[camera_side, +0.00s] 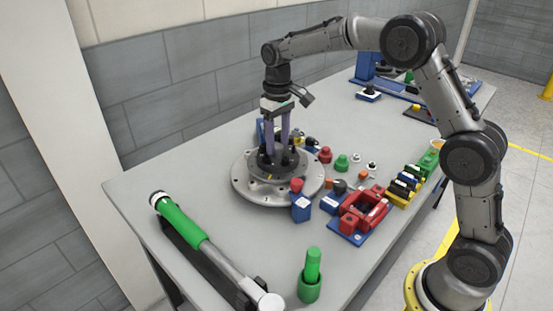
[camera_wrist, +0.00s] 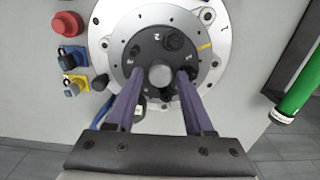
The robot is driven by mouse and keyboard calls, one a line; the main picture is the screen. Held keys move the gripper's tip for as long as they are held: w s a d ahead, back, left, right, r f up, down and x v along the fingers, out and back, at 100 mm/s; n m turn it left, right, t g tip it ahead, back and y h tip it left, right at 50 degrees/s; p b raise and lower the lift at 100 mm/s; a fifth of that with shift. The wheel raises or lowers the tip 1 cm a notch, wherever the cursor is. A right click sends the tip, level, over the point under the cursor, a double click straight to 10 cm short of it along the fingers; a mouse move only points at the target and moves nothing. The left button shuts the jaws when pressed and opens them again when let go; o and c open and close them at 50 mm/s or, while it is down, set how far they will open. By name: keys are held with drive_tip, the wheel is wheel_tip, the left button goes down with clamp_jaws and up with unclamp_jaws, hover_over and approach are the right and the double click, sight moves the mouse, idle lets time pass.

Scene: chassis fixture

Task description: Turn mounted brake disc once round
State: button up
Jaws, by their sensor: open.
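The mounted brake disc (camera_side: 245,180) is a round silver metal plate on the grey table. It has a dark hub with several studs on top, and a yellow mark (camera_wrist: 204,47) shows on it in the wrist view. My gripper (camera_side: 278,158) points down over the hub from above. In the wrist view my gripper (camera_wrist: 160,80) has its two purple fingers apart, one on each side of the hub's round central post (camera_wrist: 160,75). I cannot tell whether the fingertips touch the hub. The disc's near edge is partly hidden behind my gripper in the wrist view.
A green-handled torque wrench (camera_side: 184,222) lies at the table's front left. A green cylinder (camera_side: 311,270) stands near the front edge. A red clamp-like fixture (camera_side: 364,212) and blue block (camera_side: 301,208) sit right of the disc. Several small red and green parts lie behind them.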

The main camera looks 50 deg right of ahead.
drive_tip(key=m, duration=0.8)
drive_tip(key=shift+m, duration=0.4)
drive_tip(key=m, duration=0.3)
drive_tip(key=shift+m, duration=0.3)
drive_tip(key=m, duration=1.8)
drive_tip(key=shift+m, duration=0.3)
clamp_jaws()
